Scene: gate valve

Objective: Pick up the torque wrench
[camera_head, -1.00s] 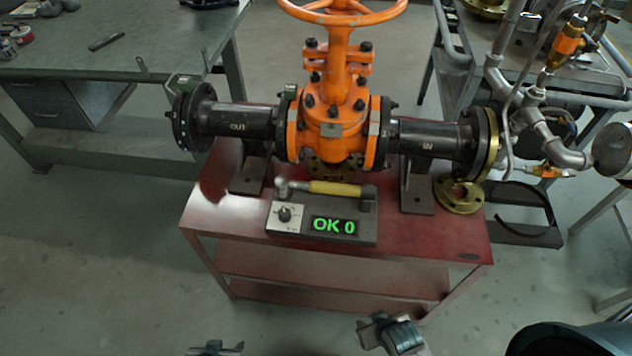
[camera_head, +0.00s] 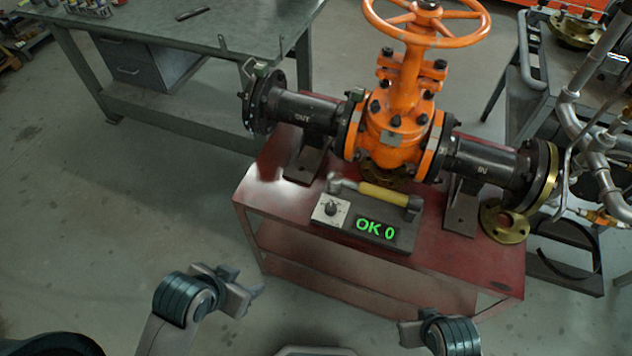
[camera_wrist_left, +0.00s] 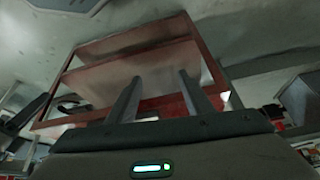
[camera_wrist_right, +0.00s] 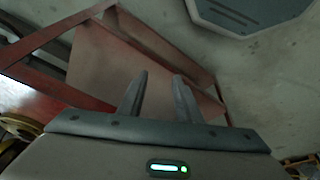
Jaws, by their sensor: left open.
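The torque wrench (camera_head: 383,195) has a yellow grip and a grey head at its left end. It lies on a dark tester box (camera_head: 325,225) with a dial and a green "OK 0" display, on the red cart (camera_head: 262,212). My left gripper (camera_head: 250,292) is in front of the cart, low and left, apart from the wrench. In the left wrist view its fingers (camera_wrist_left: 160,92) are spread and empty. My right gripper (camera_head: 408,332) is at the bottom edge, partly cut off. In the right wrist view its fingers (camera_wrist_right: 158,92) are apart with nothing between them.
The orange gate valve (camera_head: 397,125) with black flanged pipes stands on the cart behind the wrench. A loose brass flange (camera_head: 504,222) lies right of it. A grey workbench (camera_head: 180,45) is at back left, and piping (camera_head: 585,130) is at right. Floor left of the cart is clear.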

